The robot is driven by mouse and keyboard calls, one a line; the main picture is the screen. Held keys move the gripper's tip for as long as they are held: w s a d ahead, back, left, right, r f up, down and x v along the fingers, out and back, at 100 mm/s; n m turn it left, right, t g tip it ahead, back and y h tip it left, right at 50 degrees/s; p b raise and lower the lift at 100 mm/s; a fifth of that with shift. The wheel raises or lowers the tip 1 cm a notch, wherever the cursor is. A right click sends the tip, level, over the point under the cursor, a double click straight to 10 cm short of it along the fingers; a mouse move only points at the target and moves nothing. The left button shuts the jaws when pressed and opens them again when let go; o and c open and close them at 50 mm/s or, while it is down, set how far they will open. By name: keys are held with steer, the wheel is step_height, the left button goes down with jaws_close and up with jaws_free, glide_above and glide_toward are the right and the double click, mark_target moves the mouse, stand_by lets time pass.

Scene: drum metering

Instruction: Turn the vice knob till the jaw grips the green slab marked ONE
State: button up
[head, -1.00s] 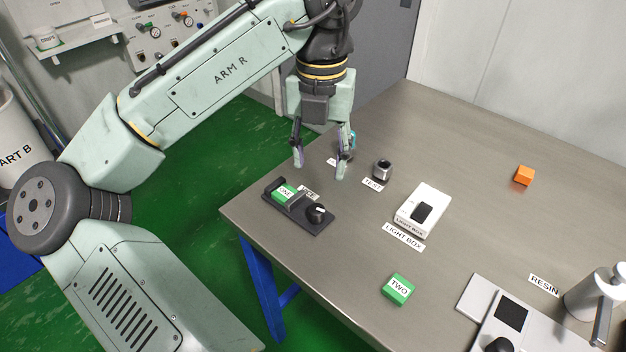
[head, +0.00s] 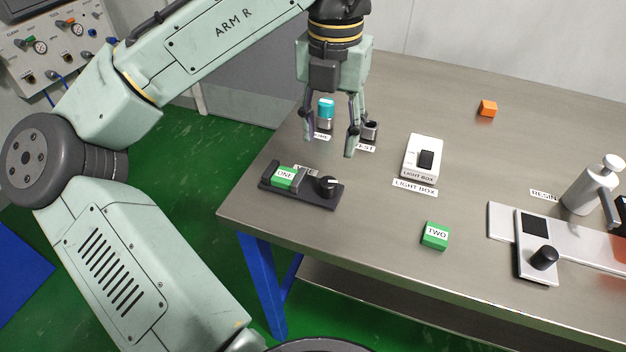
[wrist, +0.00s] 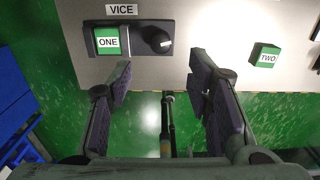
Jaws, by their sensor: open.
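The vice (head: 311,195) is a dark base near the table's left edge, with a black knob (head: 328,186) at its right end. The green slab marked ONE (head: 284,178) lies in the vice at the left. In the wrist view the slab (wrist: 107,41) and the knob (wrist: 158,40) both show near the top. I cannot tell whether the jaw touches the slab. My gripper (head: 331,148) is open and empty, pointing down above the table behind the vice in the head view. Its fingers (wrist: 160,82) are apart in the wrist view, clear of the knob.
A light box (head: 423,156) stands right of the vice, with a green slab marked TWO (head: 435,236) in front. A teal-topped container (head: 326,110) and a small metal cup (head: 371,131) are behind my gripper. A dispenser (head: 590,187), a grey device (head: 535,250) and an orange block (head: 487,108) are farther right.

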mark_target(329, 181)
step_height(329, 181, down, 11)
steer(key=shift+d+r, duration=0.1)
steer(key=shift+r, duration=0.05)
steer(key=shift+c, duration=0.3)
jaws_close()
stand_by(0.5)
